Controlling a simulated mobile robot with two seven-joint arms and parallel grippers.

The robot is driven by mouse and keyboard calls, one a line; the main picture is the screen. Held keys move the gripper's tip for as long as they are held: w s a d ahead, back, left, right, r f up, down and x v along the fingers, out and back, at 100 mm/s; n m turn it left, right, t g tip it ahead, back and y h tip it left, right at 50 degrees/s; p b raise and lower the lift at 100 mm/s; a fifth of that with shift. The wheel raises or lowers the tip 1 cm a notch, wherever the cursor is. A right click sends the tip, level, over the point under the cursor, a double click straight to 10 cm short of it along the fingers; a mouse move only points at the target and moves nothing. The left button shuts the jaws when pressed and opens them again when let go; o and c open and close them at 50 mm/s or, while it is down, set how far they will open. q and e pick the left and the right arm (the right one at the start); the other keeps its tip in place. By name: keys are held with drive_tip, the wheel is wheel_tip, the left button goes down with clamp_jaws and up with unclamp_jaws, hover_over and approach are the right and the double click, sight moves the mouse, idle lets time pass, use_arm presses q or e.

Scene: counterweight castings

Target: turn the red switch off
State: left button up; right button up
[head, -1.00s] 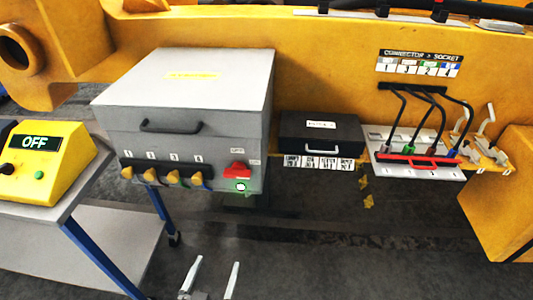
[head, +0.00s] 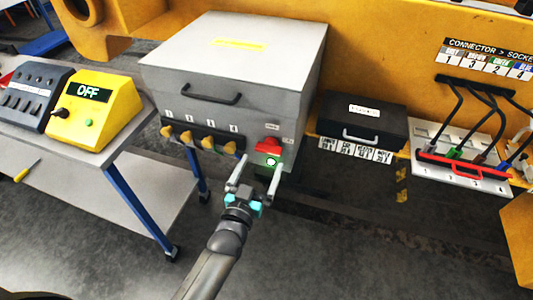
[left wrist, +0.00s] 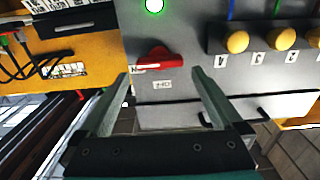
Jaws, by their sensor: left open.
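The red switch (head: 268,146) is on the front of the grey box (head: 233,133), at its lower right. A lit green lamp (head: 271,161) sits just below it. My left gripper (head: 258,174) is open and empty, just in front of and below the switch in the head view. In the left wrist view the red switch (left wrist: 158,59) lies ahead, between the directions of the two open fingers (left wrist: 162,80) and apart from them; its handle looks roughly level. The green lamp (left wrist: 154,5) shows at the top edge there. My right gripper is not in view.
Several yellow knobs (head: 201,139) line the box front left of the switch. A yellow console reading OFF (head: 93,112) stands on a cart at left. A black case (head: 362,123) and a connector panel (head: 462,165) are at right. Floor below is open.

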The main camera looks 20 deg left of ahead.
sight(267, 153)
use_arm(q)
drive_tip(key=shift+w+d, duration=0.1)
drive_tip(key=shift+w, duration=2.45)
drive_tip(key=c, duration=1.1)
